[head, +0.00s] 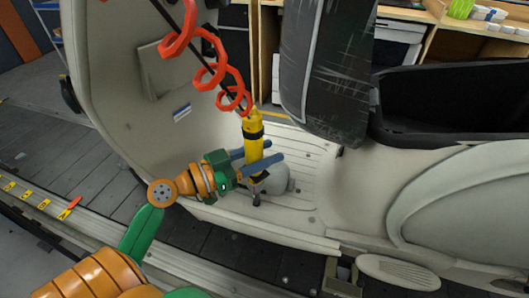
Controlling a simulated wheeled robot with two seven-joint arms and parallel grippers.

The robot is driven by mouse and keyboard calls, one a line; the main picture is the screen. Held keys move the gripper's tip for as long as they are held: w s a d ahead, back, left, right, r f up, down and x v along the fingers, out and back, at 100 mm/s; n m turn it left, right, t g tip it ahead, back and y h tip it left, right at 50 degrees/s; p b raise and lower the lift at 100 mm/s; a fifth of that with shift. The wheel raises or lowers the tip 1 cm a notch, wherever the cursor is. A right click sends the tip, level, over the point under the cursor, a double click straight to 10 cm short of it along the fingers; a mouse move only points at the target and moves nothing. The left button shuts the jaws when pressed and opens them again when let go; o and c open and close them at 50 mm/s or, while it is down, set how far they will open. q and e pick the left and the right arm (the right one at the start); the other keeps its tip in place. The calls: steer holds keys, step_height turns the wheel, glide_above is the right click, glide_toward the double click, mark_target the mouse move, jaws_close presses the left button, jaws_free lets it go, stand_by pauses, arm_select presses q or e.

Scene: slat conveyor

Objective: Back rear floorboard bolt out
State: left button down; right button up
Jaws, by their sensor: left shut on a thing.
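My left gripper (262,160) is shut around the yellow power tool (253,135), its two blue fingers on either side of the body. The tool hangs nearly upright from a red coiled hose (207,70). Its dark tip points down over the near left part of the pale scooter floorboard (297,190). I cannot tell whether the tip touches the board or a bolt. Small dark spots that may be bolts show on the board, one near its front edge (311,219). A rounded grey shape (276,178) is partly behind the tool. My right gripper is not in view.
The scooter's front shield (120,85) rises at the left of the tool. The dark seat opening (440,100) and pale rear body (470,200) stand at the right. The slat conveyor (95,175) runs below. Workbenches with boxes (490,14) stand behind.

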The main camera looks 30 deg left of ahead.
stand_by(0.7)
arm_select(q)
steer(key=shift+r, duration=0.65)
stand_by(0.3)
step_height(320, 180, up, 6)
steer(key=p, duration=0.4)
steer(key=shift+f+p, duration=0.25)
steer(key=shift+p, duration=0.1)
